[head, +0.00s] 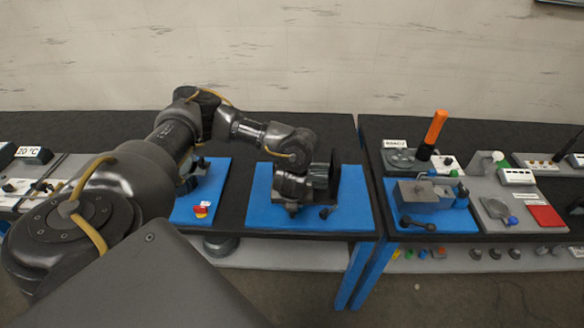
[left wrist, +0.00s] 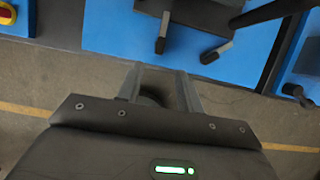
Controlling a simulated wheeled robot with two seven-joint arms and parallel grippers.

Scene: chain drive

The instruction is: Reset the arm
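My left arm (head: 175,140) reaches in from the left in the head view and bends down over a blue board (head: 352,210) on the black table. The left gripper (left wrist: 160,72) shows in the left wrist view with its two fingers apart and nothing between them. Below its fingers is the floor, and the blue board's edge lies just past the fingertips. Two dark levers (left wrist: 162,35) with grey ends stick out over that board near the fingertips, apart from them. In the head view, the fingers cannot be made out among dark parts. My right gripper is not in view.
Left of the arm's end is another blue board (head: 215,185) with a red and yellow button (head: 201,210). The right table carries a vise-like device (head: 425,195), an orange-handled tool (head: 434,130) and a red pad (head: 545,216). A wall stands behind.

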